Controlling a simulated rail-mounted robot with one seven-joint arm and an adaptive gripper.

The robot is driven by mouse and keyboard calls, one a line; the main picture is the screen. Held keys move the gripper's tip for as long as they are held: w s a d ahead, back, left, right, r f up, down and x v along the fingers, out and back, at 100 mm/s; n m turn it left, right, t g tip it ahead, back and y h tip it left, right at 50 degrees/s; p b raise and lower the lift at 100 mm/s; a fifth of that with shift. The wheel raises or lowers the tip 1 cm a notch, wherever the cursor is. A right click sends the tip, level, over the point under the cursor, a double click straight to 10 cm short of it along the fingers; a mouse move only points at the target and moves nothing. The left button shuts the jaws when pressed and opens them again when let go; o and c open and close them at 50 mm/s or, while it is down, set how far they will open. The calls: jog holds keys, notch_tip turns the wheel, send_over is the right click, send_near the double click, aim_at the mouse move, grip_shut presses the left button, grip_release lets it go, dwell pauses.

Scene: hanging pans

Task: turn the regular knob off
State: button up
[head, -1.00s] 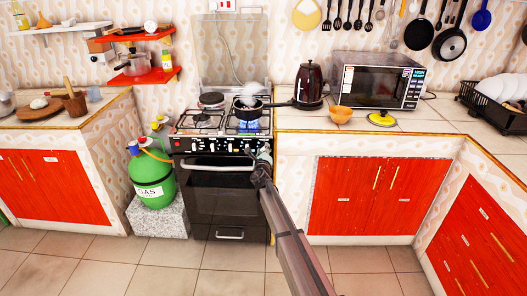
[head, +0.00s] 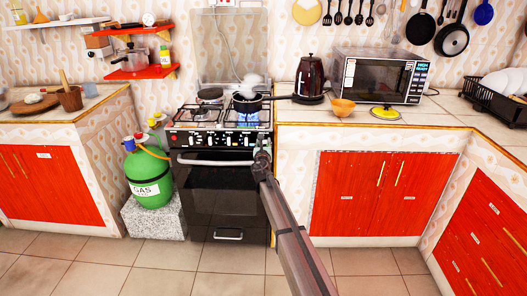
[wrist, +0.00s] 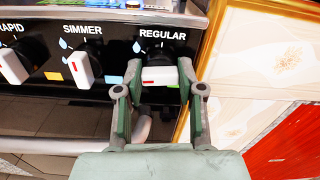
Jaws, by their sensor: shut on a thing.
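The regular knob (wrist: 158,77) is white with a red mark. It sits under the "REGULAR" label in the wrist view, its bar lying nearly level with the red mark toward the left. My gripper (wrist: 159,74) has one finger on each side of this knob and is shut on it. In the head view my gripper (head: 262,148) is at the right end of the stove's (head: 215,190) control panel and hides the knob. A blue flame (head: 248,117) shows under the pan (head: 250,104) on the front right burner.
The simmer knob (wrist: 80,68) and rapid knob (wrist: 12,67) are to the left of my gripper. The oven handle (head: 205,162) runs just below the panel. The pan's handle reaches right toward a dark kettle (head: 309,82). A green gas bottle (head: 147,178) stands left of the stove.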

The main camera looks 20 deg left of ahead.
jog(key=m+b, duration=1.9)
jog(key=shift+f, duration=0.1)
jog(key=shift+m, duration=0.3)
jog(key=o, duration=1.2)
jog(key=shift+c, duration=0.2)
jog(key=shift+d, duration=0.1)
jog(key=v, duration=1.2)
